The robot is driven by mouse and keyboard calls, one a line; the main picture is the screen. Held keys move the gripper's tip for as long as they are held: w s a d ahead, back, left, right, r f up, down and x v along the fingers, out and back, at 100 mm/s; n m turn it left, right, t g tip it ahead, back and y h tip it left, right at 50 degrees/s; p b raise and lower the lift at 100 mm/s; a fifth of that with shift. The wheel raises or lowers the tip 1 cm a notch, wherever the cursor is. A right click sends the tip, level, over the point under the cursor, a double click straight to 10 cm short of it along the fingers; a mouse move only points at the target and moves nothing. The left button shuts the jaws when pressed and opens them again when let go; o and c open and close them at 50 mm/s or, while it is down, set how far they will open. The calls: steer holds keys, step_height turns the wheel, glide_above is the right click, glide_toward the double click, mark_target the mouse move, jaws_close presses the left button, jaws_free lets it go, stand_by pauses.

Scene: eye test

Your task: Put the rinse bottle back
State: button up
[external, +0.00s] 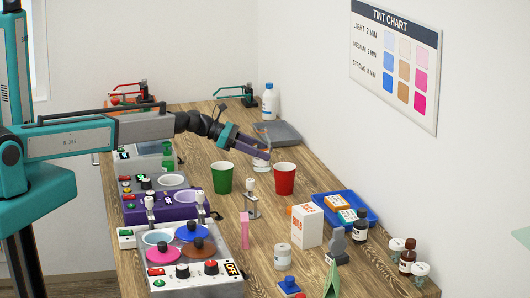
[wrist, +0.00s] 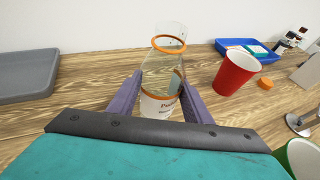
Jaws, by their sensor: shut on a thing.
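My gripper (external: 264,153) reaches over the far part of the bench. The container is upright and partly hidden by the fingers in the external view (external: 261,163). Another clear piece with an orange ring (wrist: 170,44) shows just beyond it; I cannot tell whether it is part of the same thing. A white bottle with a blue cap (external: 268,103) stands at the back by the wall. No readable label names the rinse bottle.
A red cup (external: 284,179) stands close right of the held container, a green cup (external: 222,178) to its left. A grey tray (external: 286,131) lies behind. A blue tray (external: 324,207) with boxes is at right. Machines (external: 190,245) line the bench's left side.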

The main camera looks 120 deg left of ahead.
steer(key=shift+f, duration=0.15)
steer(key=o, duration=1.2)
steer(key=shift+c, duration=0.2)
steer(key=shift+r, duration=0.2)
steer(key=b+v, duration=0.3)
steer(key=v, duration=0.9)
steer(key=shift+w+a, duration=0.1)
steer(key=shift+w, duration=0.05)
steer(key=shift+p+x, duration=1.45)
steer(key=shift+x, duration=4.15)
